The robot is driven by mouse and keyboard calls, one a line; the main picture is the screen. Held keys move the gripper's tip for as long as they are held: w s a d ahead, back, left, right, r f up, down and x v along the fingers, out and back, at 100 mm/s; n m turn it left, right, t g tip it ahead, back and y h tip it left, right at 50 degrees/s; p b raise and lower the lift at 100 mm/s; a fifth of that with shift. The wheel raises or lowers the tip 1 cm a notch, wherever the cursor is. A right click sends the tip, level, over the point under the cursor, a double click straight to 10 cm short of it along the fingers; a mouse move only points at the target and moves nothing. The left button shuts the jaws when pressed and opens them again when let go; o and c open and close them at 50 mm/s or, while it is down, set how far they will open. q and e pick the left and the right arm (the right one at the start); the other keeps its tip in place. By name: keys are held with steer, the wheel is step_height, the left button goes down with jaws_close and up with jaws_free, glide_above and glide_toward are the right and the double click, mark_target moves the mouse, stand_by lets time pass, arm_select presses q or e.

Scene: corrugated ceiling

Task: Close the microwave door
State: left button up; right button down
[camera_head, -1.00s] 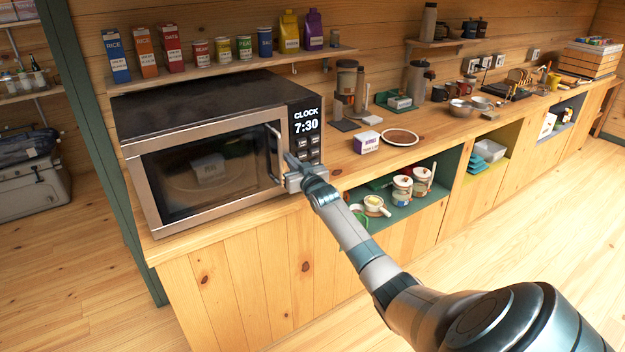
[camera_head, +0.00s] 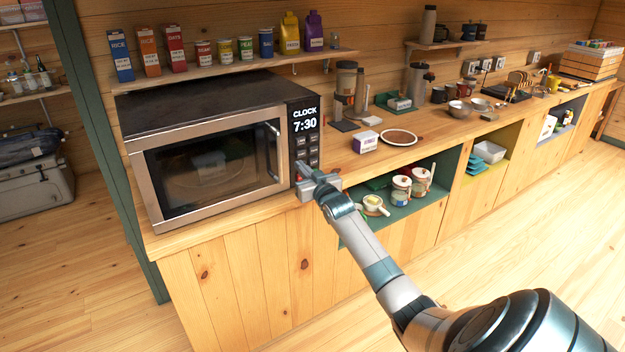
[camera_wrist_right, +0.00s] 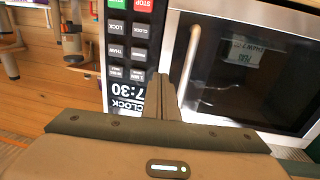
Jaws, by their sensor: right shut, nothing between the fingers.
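The microwave (camera_head: 205,105) stands on the wooden counter at the left, its clock panel (camera_head: 305,135) reading 7:30. Its door (camera_head: 210,165) lies flush or nearly flush with the front; I cannot tell whether it is latched. The door handle (camera_head: 276,153) is a vertical metal bar at the door's right side. A pale item shows through the dark glass. My right gripper (camera_head: 303,168) is at the lower part of the control panel, just right of the handle, shut and empty. In the right wrist view, its fingers (camera_wrist_right: 160,92) are together between the panel and the handle (camera_wrist_right: 189,65). My left gripper is not in view.
A shelf (camera_head: 230,67) with boxes and cans hangs above the microwave. A small white box (camera_head: 364,142) and a round plate (camera_head: 398,138) sit on the counter to the right. An open cubby (camera_head: 430,200) with jars lies below. The floor in front is clear.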

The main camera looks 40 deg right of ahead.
steer(key=b+v, duration=0.1)
steer(key=v, duration=0.5)
steer(key=shift+s+d+b, duration=0.25)
steer(key=shift+d+b, duration=0.05)
steer(key=shift+d, duration=0.05)
steer(key=shift+f, duration=0.15)
